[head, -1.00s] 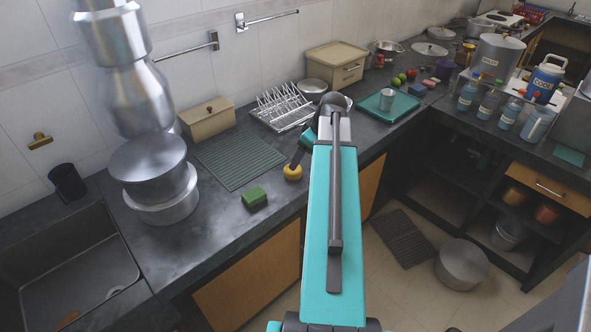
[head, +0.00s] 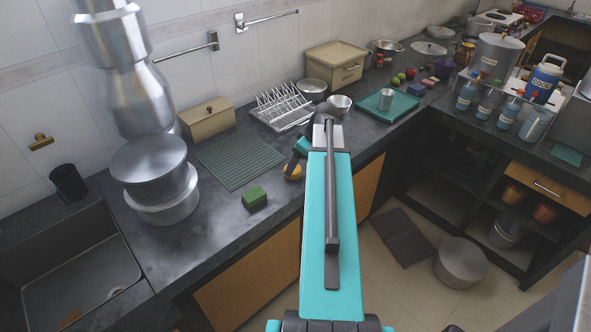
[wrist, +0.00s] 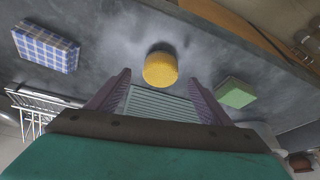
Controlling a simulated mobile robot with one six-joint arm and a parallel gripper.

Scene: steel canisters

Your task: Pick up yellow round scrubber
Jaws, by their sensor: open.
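The yellow round scrubber (wrist: 160,69) rests on the dark countertop in the wrist view, just beyond and between my fingertips. My gripper (wrist: 159,84) is open, with its two purplish fingers spread and nothing between them. In the head view the scrubber (head: 292,171) is partly hidden by the end of my arm, which reaches down over it near the counter's front edge.
A green sponge block (head: 254,197) lies left of the scrubber in the head view. A blue checked block (wrist: 47,49) shows in the wrist view. A ribbed mat (head: 240,160), dish rack (head: 282,108) and stacked pots (head: 155,170) stand nearby.

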